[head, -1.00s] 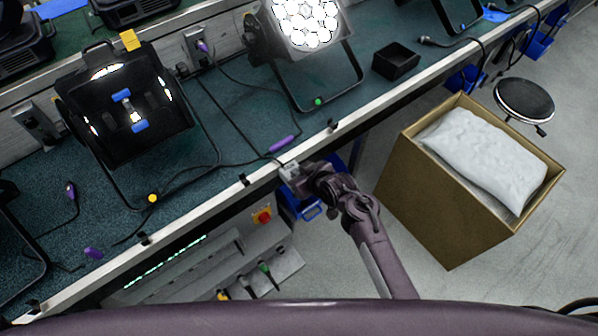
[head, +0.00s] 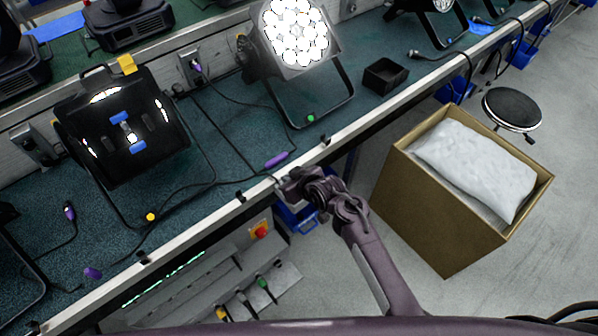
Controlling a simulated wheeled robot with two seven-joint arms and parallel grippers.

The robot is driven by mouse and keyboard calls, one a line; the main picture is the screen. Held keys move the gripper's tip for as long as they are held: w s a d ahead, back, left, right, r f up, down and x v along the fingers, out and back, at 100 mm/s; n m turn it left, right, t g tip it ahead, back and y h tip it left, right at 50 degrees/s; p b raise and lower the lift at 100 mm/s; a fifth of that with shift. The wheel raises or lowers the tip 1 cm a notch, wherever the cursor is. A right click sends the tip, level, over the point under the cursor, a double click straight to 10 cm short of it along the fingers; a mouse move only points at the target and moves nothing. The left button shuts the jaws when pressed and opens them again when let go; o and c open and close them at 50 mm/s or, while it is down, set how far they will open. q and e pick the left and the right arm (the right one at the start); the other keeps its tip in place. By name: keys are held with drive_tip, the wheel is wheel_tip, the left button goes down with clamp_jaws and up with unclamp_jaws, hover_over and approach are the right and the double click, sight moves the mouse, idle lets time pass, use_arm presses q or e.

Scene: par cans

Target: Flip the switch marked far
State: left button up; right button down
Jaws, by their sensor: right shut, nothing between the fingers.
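A lit par can (head: 297,35) stands on the bench at the upper middle, with a green dot on its bracket. A dark par can (head: 122,125) with a yellow dot on its bracket stands to its left. A purple piece (head: 276,160), perhaps an in-line switch, lies on a cable near the bench's front edge. Another purple piece (head: 92,272) lies at the lower left. I cannot read any "far" marking. My right gripper (head: 281,182) is shut and empty at the bench's front edge, just below the first purple piece; its fingertips are hard to make out. My left gripper is out of view.
The bench (head: 225,120) runs diagonally, with black clips on its front edge. A small black tray (head: 385,76) sits on it. A cardboard box (head: 440,215) holding a white bag (head: 475,165) and a round stool (head: 512,107) stand on the floor at the right.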

drive_tip(key=s+d+r, duration=0.3)
drive_tip(key=s+r, duration=0.1)
drive_tip(key=r, duration=0.5)
drive_tip(key=shift+s+d+r+b, duration=0.2)
drive_tip(key=shift+s+b, duration=0.15)
drive_tip(key=shift+s, duration=0.05)
drive_tip(key=s+d+f+m+g+h, duration=0.1)
drive_tip(key=s+d+f, duration=0.3)
drive_tip(key=f, duration=0.6)
drive_tip(key=s+d+f+m+g+h, duration=0.1)
drive_tip(key=s+f+g, duration=0.1)
drive_tip(key=s+f, duration=0.6)
drive_tip(key=s+d+f+m+g+h, duration=0.1)
drive_tip(key=s+d+f, duration=0.2)
drive_tip(key=f, duration=0.9)
drive_tip(key=s+d+f+g+h, duration=0.1)
drive_tip(key=s+d+f, duration=0.3)
drive_tip(key=s, duration=0.4)
drive_tip(key=s+d+f+m+g+h, duration=0.1)
drive_tip(key=s+d+f, duration=0.3)
drive_tip(key=s, duration=0.4)
drive_tip(key=s+d+f+g, duration=0.1)
drive_tip(key=s+d+f, duration=0.2)
drive_tip(key=s, duration=0.6)
wheel_tip(320, 180, down, 2)
drive_tip(key=shift+d+f+m+h, duration=0.15)
drive_tip(key=shift+d+m+h, duration=0.25)
drive_tip(key=shift+s, duration=0.1)
